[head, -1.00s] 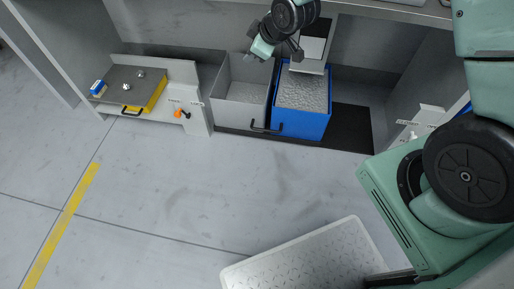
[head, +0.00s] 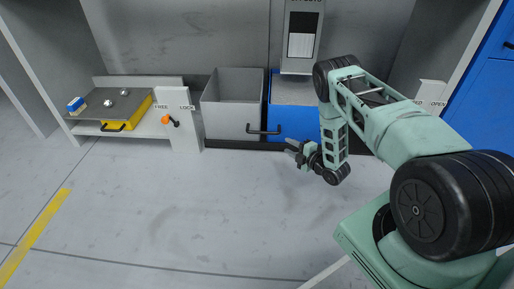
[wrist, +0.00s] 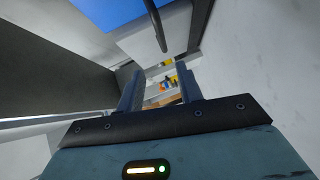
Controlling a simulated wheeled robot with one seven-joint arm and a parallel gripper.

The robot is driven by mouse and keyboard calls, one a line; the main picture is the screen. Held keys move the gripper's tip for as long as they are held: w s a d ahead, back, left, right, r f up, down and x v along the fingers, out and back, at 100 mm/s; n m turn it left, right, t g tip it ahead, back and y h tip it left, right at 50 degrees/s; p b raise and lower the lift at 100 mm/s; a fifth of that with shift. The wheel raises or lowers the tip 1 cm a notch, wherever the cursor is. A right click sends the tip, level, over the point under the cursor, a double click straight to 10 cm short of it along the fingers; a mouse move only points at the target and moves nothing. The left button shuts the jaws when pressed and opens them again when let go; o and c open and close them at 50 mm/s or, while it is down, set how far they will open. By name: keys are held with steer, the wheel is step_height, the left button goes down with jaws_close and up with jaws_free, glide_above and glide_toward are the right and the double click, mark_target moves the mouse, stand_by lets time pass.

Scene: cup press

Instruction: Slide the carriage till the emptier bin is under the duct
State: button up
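The carriage holds a grey bin (head: 232,104) on the left and a blue bin (head: 284,122) on the right. A dark bar handle (head: 264,130) crosses their front; it also shows in the wrist view (wrist: 157,28). The duct (head: 301,38) hangs above the blue bin. Grey granules show high in the blue bin; the grey bin's contents are hidden now, but the earlier view shows them lower. My gripper (head: 294,151) is empty, in front of the blue bin, lower right of the handle and apart from it. Its fingers (wrist: 160,90) are open.
An orange-knobbed lever (head: 168,120) stands left of the bins, its knob on the FREE side. Further left, a shelf holds a yellow drawer (head: 126,121) under a grey plate. Another panel with an OPEN label (head: 433,96) stands right. The floor in front is clear.

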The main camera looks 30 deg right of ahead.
mark_target(262, 133)
steer(key=shift+b+x, duration=4.65)
steer(key=shift+x, duration=3.85)
steer(key=shift+a+f, duration=0.15)
steer(key=shift+f, duration=0.05)
steer(key=shift+s, duration=0.1)
jaws_close()
